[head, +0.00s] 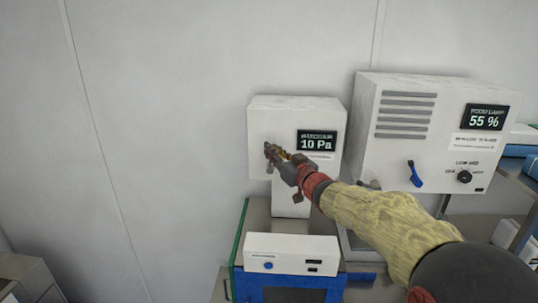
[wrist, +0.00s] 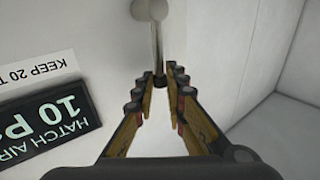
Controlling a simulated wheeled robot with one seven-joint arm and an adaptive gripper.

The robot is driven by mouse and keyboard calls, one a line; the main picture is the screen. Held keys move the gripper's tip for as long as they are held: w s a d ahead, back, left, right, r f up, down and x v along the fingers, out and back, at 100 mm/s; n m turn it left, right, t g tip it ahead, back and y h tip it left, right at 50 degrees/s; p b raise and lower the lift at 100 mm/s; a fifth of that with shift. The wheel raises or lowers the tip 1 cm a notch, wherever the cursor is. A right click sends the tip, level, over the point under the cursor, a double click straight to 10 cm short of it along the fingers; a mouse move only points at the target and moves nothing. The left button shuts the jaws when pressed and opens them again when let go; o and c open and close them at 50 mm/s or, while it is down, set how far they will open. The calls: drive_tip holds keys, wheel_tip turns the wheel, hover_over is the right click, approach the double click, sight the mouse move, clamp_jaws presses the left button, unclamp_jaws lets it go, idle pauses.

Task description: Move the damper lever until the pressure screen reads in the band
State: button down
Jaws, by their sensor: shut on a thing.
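The pressure screen (head: 317,140) reads 10 Pa on the front of a white box (head: 270,118) in the head view. The screen (wrist: 50,118) shows upside down at the left in the wrist view, beside a label (wrist: 40,80) reading "KEEP 20 T…", cut off at the edge. The damper lever (wrist: 157,45) is a grey metal rod with a pale round end at the top of the wrist view. My gripper (wrist: 160,82) is shut on the rod's near end. In the head view my gripper (head: 272,153) is left of the screen and hides the lever.
A larger white cabinet (head: 410,165) with vents, a 55 % screen, a blue handle (head: 415,175) and a black knob (head: 464,176) stands at the right. A low white unit (head: 290,243) with a blue button sits below. Bare wall is at the left.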

drive_tip(key=d+m+b, duration=0.1)
drive_tip(key=b, duration=0.1)
drive_tip(key=m+t+b, duration=0.1)
drive_tip(key=b, duration=0.1)
drive_tip(key=shift+d+f+m+t, duration=0.3)
drive_tip(key=shift+d+f, duration=0.1)
drive_tip(key=c, duration=1.8)
unclamp_jaws()
drive_tip(key=shift+r, duration=0.1)
drive_tip(key=shift+s, duration=0.1)
drive_tip(key=v, duration=1.2)
